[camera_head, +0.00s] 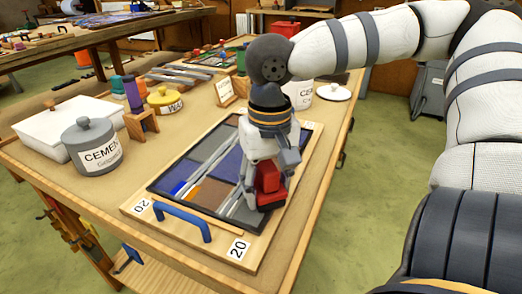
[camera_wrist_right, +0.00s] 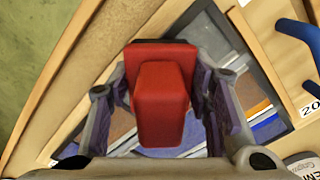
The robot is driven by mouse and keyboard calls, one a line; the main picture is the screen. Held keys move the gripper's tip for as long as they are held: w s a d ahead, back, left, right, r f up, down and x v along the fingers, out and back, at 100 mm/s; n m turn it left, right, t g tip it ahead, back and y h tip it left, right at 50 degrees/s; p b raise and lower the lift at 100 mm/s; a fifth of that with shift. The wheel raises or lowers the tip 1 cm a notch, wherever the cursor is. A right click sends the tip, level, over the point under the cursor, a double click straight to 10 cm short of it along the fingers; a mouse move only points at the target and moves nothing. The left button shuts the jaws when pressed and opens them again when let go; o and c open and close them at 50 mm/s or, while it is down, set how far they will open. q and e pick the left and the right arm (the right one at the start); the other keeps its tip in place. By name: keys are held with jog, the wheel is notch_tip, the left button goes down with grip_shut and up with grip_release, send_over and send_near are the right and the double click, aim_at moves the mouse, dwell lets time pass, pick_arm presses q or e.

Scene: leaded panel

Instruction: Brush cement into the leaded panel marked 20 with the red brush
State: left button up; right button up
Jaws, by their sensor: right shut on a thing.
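The leaded panel (camera_head: 203,171) lies in a dark frame on a wooden board (camera_head: 225,252) whose near corners are marked 20. It has blue, brown and grey pieces with pale lead lines. My right gripper (camera_head: 268,172) is over the right part of the panel, shut on the red brush (camera_head: 269,184). In the right wrist view the red brush (camera_wrist_right: 162,95) sits between the two fingers. Its bristles are hard to make out, and I cannot tell whether they touch the glass. A grey lidded pot labelled CEMENT (camera_head: 93,147) stands left of the panel. My left gripper is not in view.
A blue handle (camera_head: 183,219) rises from the board's near edge. A white lidded box (camera_head: 68,130), a yellow-lidded pot (camera_head: 165,101) and a wooden block with coloured sticks (camera_head: 142,122) stand at the left. A white pot (camera_head: 299,94) stands behind my right gripper.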

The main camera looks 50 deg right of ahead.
aim_at(268, 165)
jog(key=shift+r, duration=3.05)
